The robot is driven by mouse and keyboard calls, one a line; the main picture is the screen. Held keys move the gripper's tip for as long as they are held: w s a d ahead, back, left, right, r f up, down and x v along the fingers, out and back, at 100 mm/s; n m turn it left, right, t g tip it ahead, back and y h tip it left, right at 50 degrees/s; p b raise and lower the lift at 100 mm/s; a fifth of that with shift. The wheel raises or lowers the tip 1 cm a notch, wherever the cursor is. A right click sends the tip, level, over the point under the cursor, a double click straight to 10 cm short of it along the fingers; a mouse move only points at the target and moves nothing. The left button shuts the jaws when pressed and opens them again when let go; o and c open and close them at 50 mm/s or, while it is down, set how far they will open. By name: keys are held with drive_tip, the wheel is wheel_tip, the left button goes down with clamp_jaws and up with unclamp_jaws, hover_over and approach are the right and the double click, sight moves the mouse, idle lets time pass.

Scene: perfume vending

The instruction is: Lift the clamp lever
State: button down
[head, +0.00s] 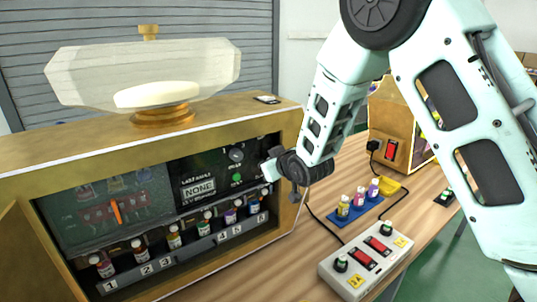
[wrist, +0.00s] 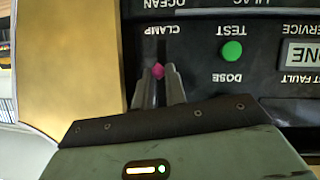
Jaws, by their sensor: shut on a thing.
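The clamp lever (wrist: 158,71) shows in the wrist view as a small pink tip below the upside-down CLAMP label, at a dark vertical slot. My gripper (wrist: 158,80) is shut on it, one finger on each side. In the head view my gripper (head: 268,168) reaches the right end of the machine's black control panel (head: 205,183). There the lever is hidden behind my gripper.
A green TEST button (wrist: 232,51) sits beside the lever in the wrist view. Numbered bottles (head: 204,226) stand in a row under the panel. A power strip (head: 352,282) and a blue tray of bottles (head: 340,216) lie on the table at right.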

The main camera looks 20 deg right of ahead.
drive_tip(key=r+g+p, duration=0.1)
drive_tip(key=p, duration=0.1)
drive_tip(key=shift+w+r+g+p, duration=0.1)
drive_tip(key=shift+r+g+p, duration=0.25)
drive_tip(key=shift+g, duration=0.05)
drive_tip(key=shift+r+g+h+p, duration=0.1)
drive_tip(key=shift+g+h+p, duration=0.2)
drive_tip(key=shift+p, duration=0.2)
drive_tip(key=c, duration=1.5)
unclamp_jaws()
drive_tip(key=shift+c, duration=0.2)
drive_tip(key=b+v, duration=0.2)
drive_tip(key=v, duration=1.5)
drive_tip(key=shift+r, duration=0.3)
drive_tip(key=shift+o, duration=0.3)
